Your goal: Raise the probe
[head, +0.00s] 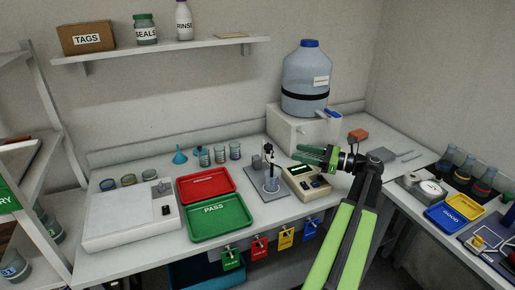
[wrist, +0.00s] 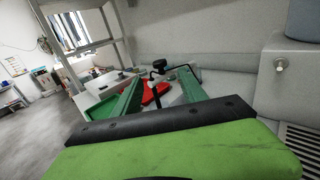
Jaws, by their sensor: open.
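The probe (head: 268,158) is a thin dark upright with a black top, on a stand over a clear beaker (head: 271,184) on a grey base plate (head: 256,192). Its lower end is at the beaker; the exact depth is too small to tell. My gripper (head: 304,154) has green fingers, is open and empty, and is to the right of the probe, pointing left toward it. In the wrist view the black probe top (wrist: 158,66) shows beyond and between the two spread fingers, apart from them.
A beige meter box (head: 306,183) stands right of the beaker, below my gripper. Red (head: 207,176) and green PASS (head: 218,231) trays lie to the left. A big water jug (head: 307,75) on a white block stands behind. Several small beakers stand at the back left.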

